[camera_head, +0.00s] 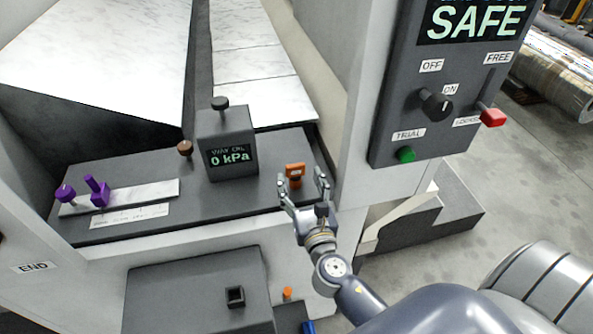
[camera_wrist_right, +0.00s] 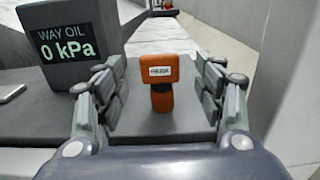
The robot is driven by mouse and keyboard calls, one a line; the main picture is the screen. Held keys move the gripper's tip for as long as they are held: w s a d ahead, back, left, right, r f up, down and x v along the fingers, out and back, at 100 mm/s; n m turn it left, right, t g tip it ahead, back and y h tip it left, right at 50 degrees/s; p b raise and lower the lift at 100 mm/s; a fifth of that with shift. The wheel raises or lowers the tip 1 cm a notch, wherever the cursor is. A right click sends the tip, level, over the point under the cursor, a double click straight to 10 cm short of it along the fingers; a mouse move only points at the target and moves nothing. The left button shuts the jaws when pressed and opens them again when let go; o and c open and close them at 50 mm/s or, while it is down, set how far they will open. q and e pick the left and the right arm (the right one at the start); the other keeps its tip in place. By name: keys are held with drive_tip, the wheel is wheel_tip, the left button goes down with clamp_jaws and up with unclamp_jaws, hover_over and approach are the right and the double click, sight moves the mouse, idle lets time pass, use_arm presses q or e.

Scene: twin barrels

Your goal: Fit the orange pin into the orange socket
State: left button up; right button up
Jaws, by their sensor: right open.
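An orange piece (camera_head: 295,170) stands near the right end of the dark grey deck. In the right wrist view the orange piece (camera_wrist_right: 158,68) has a wide block-like head with a small white label, above a narrower orange stem. I cannot tell whether it is the pin or the socket. My right gripper (camera_head: 304,188) is open in front of it, with the fingers spread to either side and nothing held. A smaller orange piece (camera_head: 287,293) shows low down, beside a dark box; its shape is unclear. My left gripper is not in view.
The grey WAY OIL gauge box (camera_head: 228,145), reading 0 kPa, stands left of the orange piece. A brown knob (camera_head: 185,148) and purple parts (camera_head: 96,190) are farther left. The dark lower box (camera_head: 180,300) bears a black square socket (camera_head: 235,296). A control panel (camera_head: 440,100) rises at right.

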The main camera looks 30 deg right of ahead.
drive_tip(key=v, duration=0.6)
drive_tip(key=shift+s, duration=0.35)
drive_tip(key=shift+a, duration=0.15)
